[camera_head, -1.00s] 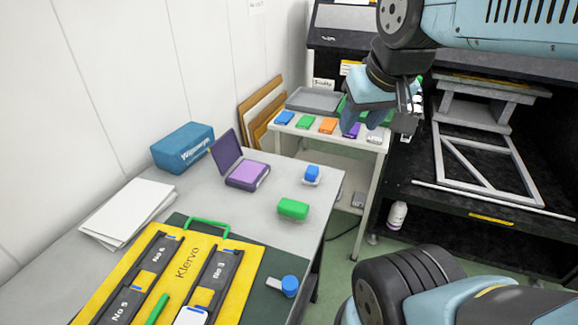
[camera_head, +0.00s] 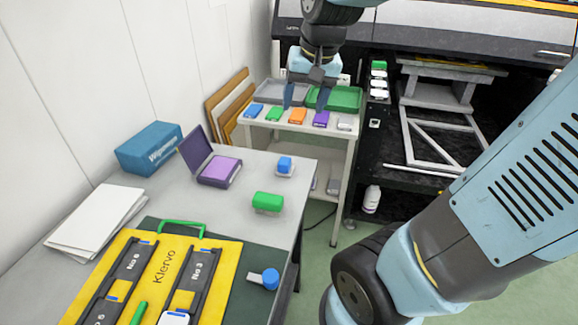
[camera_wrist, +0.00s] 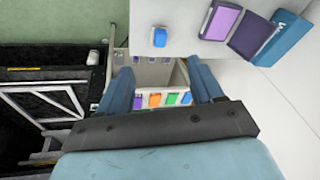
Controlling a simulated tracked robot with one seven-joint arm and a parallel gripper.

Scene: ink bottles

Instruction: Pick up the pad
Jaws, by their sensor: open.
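An open purple ink pad (camera_head: 219,171) with its dark lid raised (camera_head: 195,148) lies on the grey table (camera_head: 240,215); it also shows at the top of the wrist view (camera_wrist: 222,22). Small coloured pads or blocks stand in a row on the white side table: blue (camera_head: 254,111), green (camera_head: 274,114), orange (camera_head: 298,116), purple (camera_head: 321,118) and white (camera_head: 345,124). My gripper (camera_head: 305,97) is open and points down around the orange one, apparently above the row. In the wrist view my gripper (camera_wrist: 160,75) has nothing visible between its fingers.
A grey tray (camera_head: 281,91) and a green tray (camera_head: 345,98) sit behind the row. The grey table holds a blue box (camera_head: 149,149), a blue-topped stamp (camera_head: 285,165), a green block (camera_head: 268,201) and a yellow board (camera_head: 224,262). A black rack (camera_head: 400,125) stands to the right.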

